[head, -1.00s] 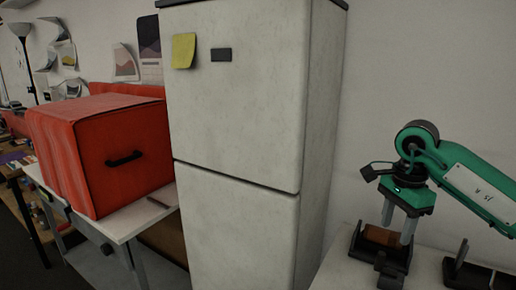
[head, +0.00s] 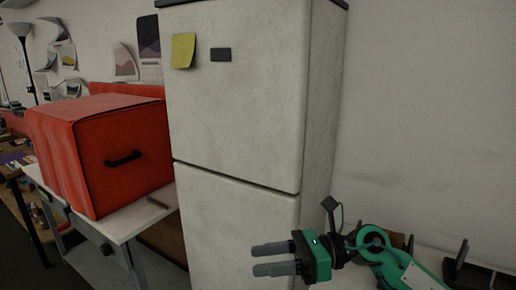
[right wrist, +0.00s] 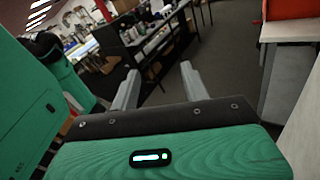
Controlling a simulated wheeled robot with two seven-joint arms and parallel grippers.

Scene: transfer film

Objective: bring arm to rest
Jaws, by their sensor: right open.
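My right arm and its right gripper (head: 262,259) are green with grey fingers. In the head view the gripper is low, in front of the fridge's lower door, with its fingers pointing left. The fingers are apart with nothing between them. In the right wrist view the gripper (right wrist: 160,88) also shows empty, its two fingers spread toward the open room. My left gripper is in neither view.
A white fridge (head: 236,120) stands in the middle. A red box (head: 105,150) with a black handle sits on a white table (head: 128,222) at the left. At the lower right, a black holder (head: 458,262) stands on a pale surface. A dark desk (right wrist: 140,50) shows in the wrist view.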

